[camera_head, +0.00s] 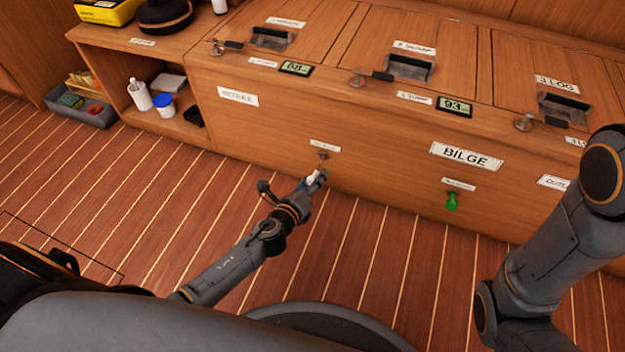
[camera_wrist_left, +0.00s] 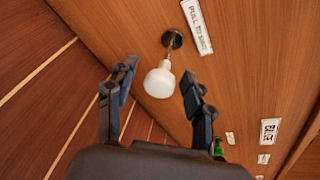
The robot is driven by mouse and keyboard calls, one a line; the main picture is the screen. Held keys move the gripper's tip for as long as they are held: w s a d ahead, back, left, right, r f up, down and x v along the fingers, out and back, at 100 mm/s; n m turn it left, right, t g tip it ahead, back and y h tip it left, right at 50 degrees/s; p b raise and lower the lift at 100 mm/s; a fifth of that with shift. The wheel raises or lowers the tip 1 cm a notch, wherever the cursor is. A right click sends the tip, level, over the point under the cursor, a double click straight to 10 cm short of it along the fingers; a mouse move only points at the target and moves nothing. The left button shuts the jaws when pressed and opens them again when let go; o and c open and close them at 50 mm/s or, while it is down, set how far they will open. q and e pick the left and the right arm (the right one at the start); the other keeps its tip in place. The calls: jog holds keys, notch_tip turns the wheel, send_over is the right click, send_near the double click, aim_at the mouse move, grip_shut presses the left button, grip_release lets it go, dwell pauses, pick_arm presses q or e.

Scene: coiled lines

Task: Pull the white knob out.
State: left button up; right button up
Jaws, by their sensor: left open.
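The white knob (camera_wrist_left: 158,82) sticks out from a dark round mount (camera_wrist_left: 172,39) on the wooden cabinet front, under a label reading PULL TO and a partly unclear word. My left gripper (camera_wrist_left: 156,90) is open, with one finger on each side of the knob; no contact shows. In the head view my left gripper (camera_head: 316,180) is at the cabinet front, and the white knob (camera_head: 312,178) is partly hidden by it. My right arm stands at the right of the head view; its gripper is out of the picture.
A green knob (camera_head: 452,201) is on the same front, below the BILGE label (camera_head: 466,156). Latches and small displays line the cabinet top. A shelf at left holds a white bottle (camera_head: 140,94) and a blue-and-white jar (camera_head: 163,105).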

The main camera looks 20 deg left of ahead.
pick_arm(q)
jog(key=v, duration=0.7)
jog(key=shift+s, duration=0.25)
jog(key=shift+a, duration=0.1)
